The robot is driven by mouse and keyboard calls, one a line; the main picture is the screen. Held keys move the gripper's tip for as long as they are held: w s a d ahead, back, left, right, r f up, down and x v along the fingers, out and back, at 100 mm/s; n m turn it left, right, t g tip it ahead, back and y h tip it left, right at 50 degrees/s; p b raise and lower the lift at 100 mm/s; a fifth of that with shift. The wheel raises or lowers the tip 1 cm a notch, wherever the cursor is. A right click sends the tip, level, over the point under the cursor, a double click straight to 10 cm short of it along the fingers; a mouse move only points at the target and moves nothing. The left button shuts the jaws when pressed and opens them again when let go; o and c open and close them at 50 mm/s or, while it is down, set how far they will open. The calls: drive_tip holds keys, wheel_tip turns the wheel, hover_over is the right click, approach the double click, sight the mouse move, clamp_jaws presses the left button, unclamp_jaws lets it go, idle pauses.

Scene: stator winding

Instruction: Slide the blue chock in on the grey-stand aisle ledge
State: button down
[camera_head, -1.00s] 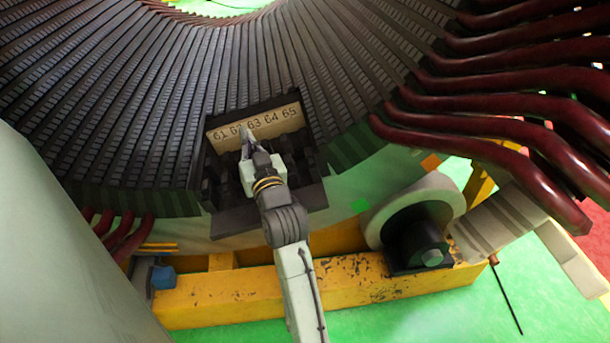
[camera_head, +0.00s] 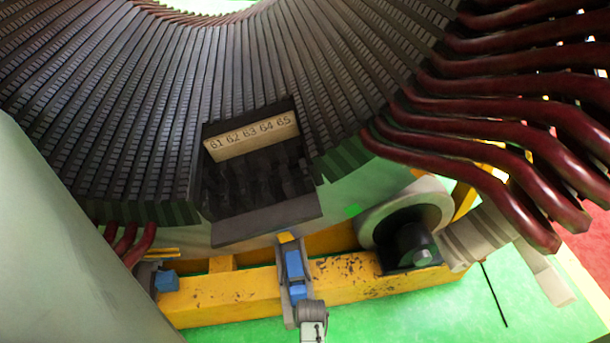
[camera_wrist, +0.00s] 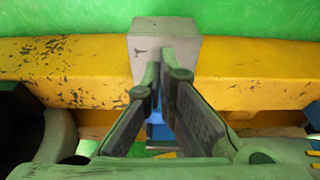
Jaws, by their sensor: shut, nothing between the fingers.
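My gripper (camera_wrist: 165,72) is shut and empty in the wrist view, above the yellow beam. Its fingers overlap a grey block (camera_wrist: 163,42) in that picture; I cannot tell whether they touch. A blue piece (camera_wrist: 156,131) shows partly between and behind the fingers. Another blue block (camera_head: 165,280) sits on the beam's left end, beside a large grey body (camera_head: 70,240). I cannot tell which is the chock.
The yellow beam (camera_head: 225,297) runs below the dark slotted stator (camera_head: 110,110). A number plate (camera_head: 250,138) reads 61 to 65. A grey roller (camera_head: 405,215) stands to the right. Dark red coil ends (camera_head: 500,100) jut out above it. Green floor lies in front.

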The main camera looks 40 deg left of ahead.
sight(298, 283)
drive_tip(key=w+a+f+b, duration=0.1)
drive_tip(key=f+b, duration=0.1)
drive_tip(key=b, duration=0.1)
drive_tip(key=w+a+f+b, duration=0.1)
drive_tip(key=f+b, duration=0.1)
drive_tip(key=b, duration=0.1)
drive_tip(key=w+a+f+b, duration=0.1)
drive_tip(key=f+b, duration=0.2)
drive_tip(key=shift+a+f, duration=0.1)
drive_tip(key=shift+a, duration=0.3)
drive_tip(key=shift+w+a+r, duration=0.2)
drive_tip(key=shift+w+a, duration=0.25)
drive_tip(key=shift+a, duration=0.05)
drive_tip(key=w+a+b, duration=0.1)
drive_tip(key=w+a, duration=0.1)
drive_tip(key=a, duration=0.1)
drive_tip(key=w+a+b, duration=0.1)
drive_tip(key=w+a, duration=0.2)
drive_tip(key=shift+w+a, duration=0.3)
drive_tip(key=shift+w+a+r, duration=0.1)
drive_tip(key=shift+w+r, duration=0.05)
